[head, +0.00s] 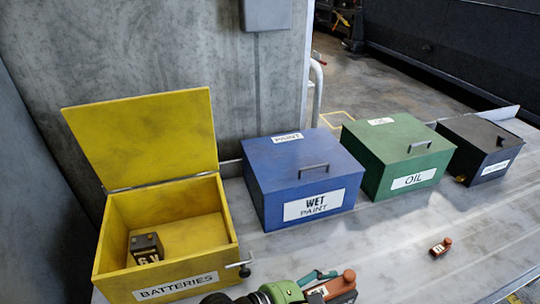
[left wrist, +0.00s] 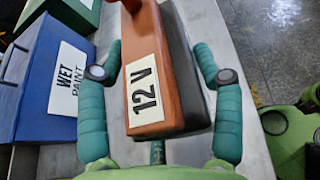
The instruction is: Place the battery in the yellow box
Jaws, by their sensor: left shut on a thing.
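The yellow box (head: 112,238), labelled BATTERIES, stands at the left of the head view with its lid raised. A small dark battery (head: 146,246) lies inside it. My left gripper (head: 322,284) is at the bottom of the head view, right of and in front of the yellow box. It is shut on an orange-and-black 12 V battery (left wrist: 145,85), with a teal finger on each side in the left wrist view. This held battery also shows in the head view (head: 342,286). My right gripper is not in view.
A blue WET PAINT box (head: 262,190), a green OIL box (head: 385,150) and a black box (head: 475,140) stand closed in a row right of the yellow box. The grey table (head: 400,225) is mostly clear in front. A wall rises behind the yellow box.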

